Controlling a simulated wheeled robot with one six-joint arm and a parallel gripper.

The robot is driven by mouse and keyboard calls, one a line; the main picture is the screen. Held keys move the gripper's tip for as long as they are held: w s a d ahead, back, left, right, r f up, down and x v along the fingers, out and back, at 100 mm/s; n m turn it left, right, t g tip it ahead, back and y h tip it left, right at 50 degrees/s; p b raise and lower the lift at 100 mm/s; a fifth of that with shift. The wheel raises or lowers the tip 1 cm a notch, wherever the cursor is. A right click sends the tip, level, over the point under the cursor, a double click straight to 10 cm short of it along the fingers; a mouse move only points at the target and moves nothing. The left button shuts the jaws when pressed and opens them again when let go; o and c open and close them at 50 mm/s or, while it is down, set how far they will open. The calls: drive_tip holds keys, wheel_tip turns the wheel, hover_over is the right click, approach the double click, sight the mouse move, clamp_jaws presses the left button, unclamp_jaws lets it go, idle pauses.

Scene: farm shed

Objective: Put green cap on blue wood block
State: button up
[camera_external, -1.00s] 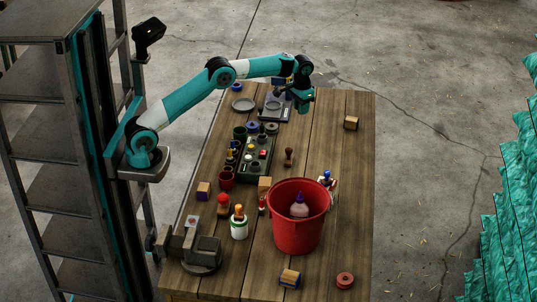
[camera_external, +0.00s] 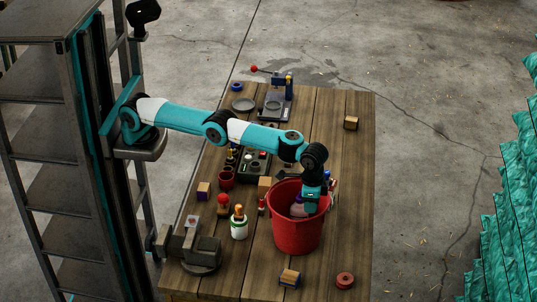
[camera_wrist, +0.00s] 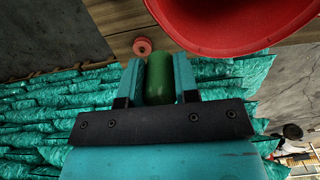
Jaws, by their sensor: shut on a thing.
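My gripper (camera_external: 313,207) is low over the right side of the red bucket (camera_external: 294,237) in the external view. In the wrist view my gripper (camera_wrist: 158,80) is shut on a green rounded piece, the green cap (camera_wrist: 159,76), held between its two teal fingers. The cap cannot be made out in the external view. A wooden block with a dark bluish side (camera_external: 290,278) lies near the table's front edge. A wooden block with a purple-blue side (camera_external: 203,190) stands at the left edge. I cannot tell for sure which is the blue one.
A red ring (camera_external: 345,281) lies at the front right; it also shows in the wrist view (camera_wrist: 142,46). The bucket's rim is close to my gripper. A white pot (camera_external: 239,228) and a vise (camera_external: 200,252) stand at the left. The table's right strip is mostly clear.

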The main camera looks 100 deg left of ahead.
drive_tip(key=s+d+m+p, duration=0.15)
drive_tip(key=s+d, duration=0.25)
drive_tip(key=d, duration=0.6)
drive_tip(key=b, duration=1.5)
hover_over(290, 275)
wheel_tip(290, 275, down, 15)
drive_tip(key=shift+s+f, duration=0.1)
drive_tip(key=shift+f+p, duration=0.4)
drive_tip(key=shift+f, duration=1.9)
drive_tip(key=shift+f, duration=0.2)
drive_tip(key=o, duration=0.9)
